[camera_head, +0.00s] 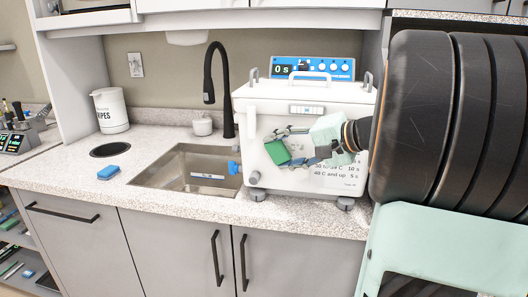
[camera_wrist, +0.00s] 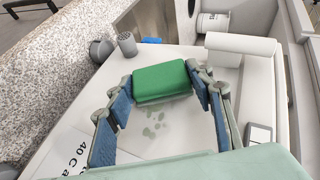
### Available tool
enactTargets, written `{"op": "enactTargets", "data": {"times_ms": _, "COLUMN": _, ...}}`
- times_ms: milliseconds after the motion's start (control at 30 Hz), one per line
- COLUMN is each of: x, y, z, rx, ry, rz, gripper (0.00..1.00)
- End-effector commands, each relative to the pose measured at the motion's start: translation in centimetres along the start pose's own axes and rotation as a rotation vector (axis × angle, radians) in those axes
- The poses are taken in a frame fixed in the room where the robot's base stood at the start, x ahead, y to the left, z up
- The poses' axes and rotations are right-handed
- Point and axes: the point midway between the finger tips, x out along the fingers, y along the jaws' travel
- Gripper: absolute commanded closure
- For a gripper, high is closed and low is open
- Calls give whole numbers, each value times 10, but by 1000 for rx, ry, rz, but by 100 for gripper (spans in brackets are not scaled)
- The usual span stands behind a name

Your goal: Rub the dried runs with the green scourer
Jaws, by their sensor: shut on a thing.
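My gripper (camera_head: 283,147) is in front of the white bench unit (camera_head: 258,125), with its fingers shut on the green scourer (camera_head: 278,152). In the wrist view the scourer (camera_wrist: 160,81) sits between the two blue-padded fingertips (camera_wrist: 163,88), close to the unit's white front panel (camera_wrist: 60,150). I cannot tell whether it touches the panel. Several grey-green dried spots (camera_wrist: 153,126) show on the panel between my fingers, beside the scourer. In the head view my gripper hides that patch.
The sink (camera_head: 190,170) and black tap (camera_head: 211,85) are left of the unit. A blue sponge (camera_head: 108,172) lies on the counter near a round black opening (camera_head: 110,149). A wipes tub (camera_head: 111,110) stands at the back left. A blue valve-like part (camera_head: 234,168) is at the sink's right edge.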

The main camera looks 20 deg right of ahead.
Motion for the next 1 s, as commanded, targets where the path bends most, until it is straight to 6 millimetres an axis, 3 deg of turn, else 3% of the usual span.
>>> {"op": "enactTargets", "data": {"times_ms": 367, "x": -2, "y": 2, "z": -5, "rx": 0, "ry": 1, "rz": 0, "gripper": 74}}
{"op": "enactTargets", "data": {"times_ms": 1000, "x": -34, "y": 22, "z": -18, "rx": 0, "ry": 1, "rz": 1, "gripper": 74}}
